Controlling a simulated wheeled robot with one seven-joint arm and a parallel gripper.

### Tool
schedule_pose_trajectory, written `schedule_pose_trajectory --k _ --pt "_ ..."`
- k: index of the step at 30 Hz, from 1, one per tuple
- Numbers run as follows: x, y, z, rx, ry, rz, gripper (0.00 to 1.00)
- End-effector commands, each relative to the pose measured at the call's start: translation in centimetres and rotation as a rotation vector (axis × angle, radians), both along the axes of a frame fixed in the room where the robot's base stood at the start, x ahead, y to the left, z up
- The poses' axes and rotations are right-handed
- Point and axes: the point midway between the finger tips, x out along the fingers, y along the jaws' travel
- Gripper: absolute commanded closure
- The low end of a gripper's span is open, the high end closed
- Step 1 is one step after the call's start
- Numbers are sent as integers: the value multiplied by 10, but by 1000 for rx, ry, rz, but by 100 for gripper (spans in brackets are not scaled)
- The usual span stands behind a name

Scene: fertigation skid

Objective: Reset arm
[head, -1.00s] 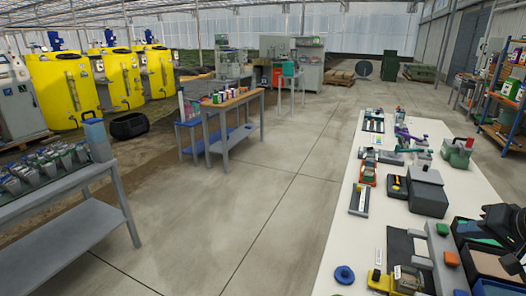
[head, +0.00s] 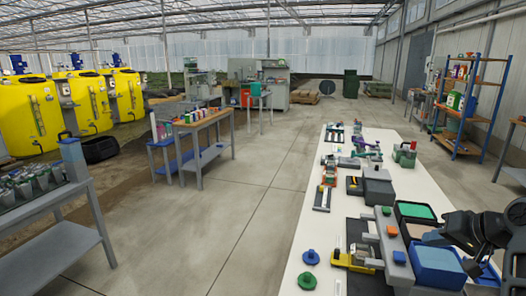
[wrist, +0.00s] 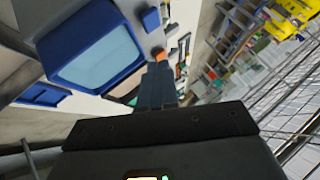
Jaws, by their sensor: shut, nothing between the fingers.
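My gripper (wrist: 157,80) shows in the wrist view as two dark fingers side by side, shut and empty, reaching up from its wide black body. It points past a blue tray-like box (wrist: 105,48) on the white workbench, with the bench top lying beyond the fingertips. In the head view my black arm comes in at the right edge over the near right end of the workbench (head: 296,262). The fingertips cannot be made out there.
The bench carries a blue box (head: 437,266), a green-topped box (head: 416,212), a dark grey box (head: 378,187) and a yellow clamp-like fixture (head: 357,259). A blue-and-orange shelf rack (head: 466,110) stands at the right. The floor left of the bench is open.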

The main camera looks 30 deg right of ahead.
Motion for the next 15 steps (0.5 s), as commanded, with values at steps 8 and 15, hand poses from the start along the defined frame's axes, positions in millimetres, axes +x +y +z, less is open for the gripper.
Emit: schedule_pose_trajectory --k 8,15 --pt "5 16 -17 -18 2 3 100" --pt "9 41 -41 -50 4 11 100"
